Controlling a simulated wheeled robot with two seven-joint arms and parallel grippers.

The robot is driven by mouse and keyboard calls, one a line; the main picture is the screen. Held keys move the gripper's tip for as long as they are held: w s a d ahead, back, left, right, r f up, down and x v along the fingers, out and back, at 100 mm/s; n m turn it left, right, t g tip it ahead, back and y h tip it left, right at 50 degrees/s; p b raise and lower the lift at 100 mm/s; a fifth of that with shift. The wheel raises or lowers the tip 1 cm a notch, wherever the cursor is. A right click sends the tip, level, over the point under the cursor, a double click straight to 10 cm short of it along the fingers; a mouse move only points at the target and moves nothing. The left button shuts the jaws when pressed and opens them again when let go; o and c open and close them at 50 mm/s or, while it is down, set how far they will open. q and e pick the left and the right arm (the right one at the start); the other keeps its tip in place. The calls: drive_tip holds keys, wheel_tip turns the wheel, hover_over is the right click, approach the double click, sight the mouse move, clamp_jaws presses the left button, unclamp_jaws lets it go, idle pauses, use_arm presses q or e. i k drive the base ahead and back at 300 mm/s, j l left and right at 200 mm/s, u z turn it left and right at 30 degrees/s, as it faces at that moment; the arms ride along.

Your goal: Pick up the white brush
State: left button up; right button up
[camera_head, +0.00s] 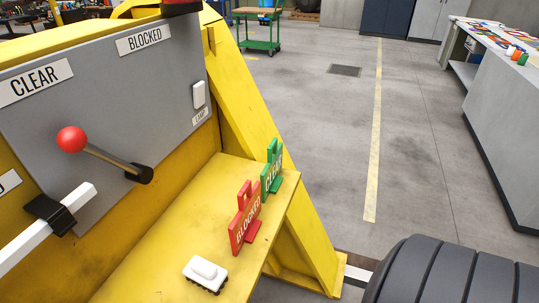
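The white brush (205,271) lies on the yellow ledge (150,245) near the bottom middle of the head view. It has a raised white grip on its back, and dark bristles show along its lower edge. The brush is close to the ledge's front edge, with nothing touching it from above. Neither of my grippers can be made out in this view.
A red BLOCKED sign (244,220) and a green CLEAR sign (272,169) stand on the ledge behind the brush. A red-knobbed lever (72,139) and a white bar (45,230) in a black bracket are left. A dark ribbed shape (455,275) fills the lower right.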

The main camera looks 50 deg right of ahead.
sight(207, 275)
drive_tip(key=z, duration=0.8)
